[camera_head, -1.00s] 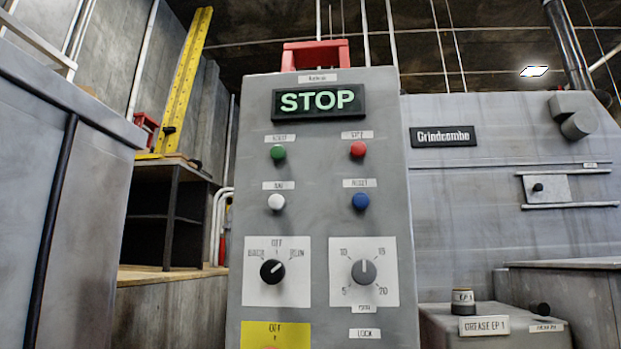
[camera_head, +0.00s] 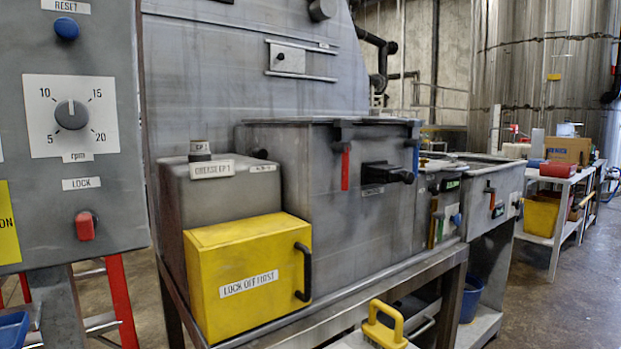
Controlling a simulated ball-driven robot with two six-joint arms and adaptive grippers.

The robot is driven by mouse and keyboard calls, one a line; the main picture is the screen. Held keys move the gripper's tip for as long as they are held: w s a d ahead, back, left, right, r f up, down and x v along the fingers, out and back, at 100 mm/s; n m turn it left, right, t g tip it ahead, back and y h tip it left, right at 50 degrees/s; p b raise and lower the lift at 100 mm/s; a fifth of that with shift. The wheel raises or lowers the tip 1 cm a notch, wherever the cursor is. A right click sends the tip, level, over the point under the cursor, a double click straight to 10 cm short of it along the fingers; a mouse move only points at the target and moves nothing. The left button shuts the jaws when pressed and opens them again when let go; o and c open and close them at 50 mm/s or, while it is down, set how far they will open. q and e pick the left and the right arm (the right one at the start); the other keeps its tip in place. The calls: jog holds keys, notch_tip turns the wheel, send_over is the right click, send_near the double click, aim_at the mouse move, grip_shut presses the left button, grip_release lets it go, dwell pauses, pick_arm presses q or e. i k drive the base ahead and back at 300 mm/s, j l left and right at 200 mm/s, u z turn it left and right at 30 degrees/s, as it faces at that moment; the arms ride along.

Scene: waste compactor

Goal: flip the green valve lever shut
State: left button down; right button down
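A narrow green upright piece (camera_head: 440,227) shows on the front of the grey machinery right of centre, beside an orange-brown strip (camera_head: 433,222). It is small in the view, and I cannot tell for sure whether it is the green valve lever or how it is set. A red lever (camera_head: 345,167) hangs down on the large grey bin (camera_head: 300,150), and a blue one (camera_head: 415,158) hangs at its right corner. A black handle (camera_head: 386,173) sticks out between them. Neither of my grippers is in view.
The control panel (camera_head: 72,180) with its dial and red lock switch stands close on the left. A yellow "LOCK OFF FIRST" box (camera_head: 250,270) juts out in front of the bin. A white shelf table (camera_head: 560,180) stands at right. The floor at right is clear.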

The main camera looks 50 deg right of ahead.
aim_at(441, 216)
jog(key=z, duration=2.4)
jog(key=i+l+z, duration=0.1)
jog(key=i+l, duration=0.15)
jog(key=i, duration=0.15)
jog(key=i+l+z, duration=0.1)
jog(key=i+l, duration=0.15)
jog(key=i, duration=0.15)
jog(key=i+l+z, duration=0.1)
jog(key=i, duration=0.3)
jog(key=i+l+z, duration=0.1)
jog(key=i+l, duration=0.15)
jog(key=i, duration=0.15)
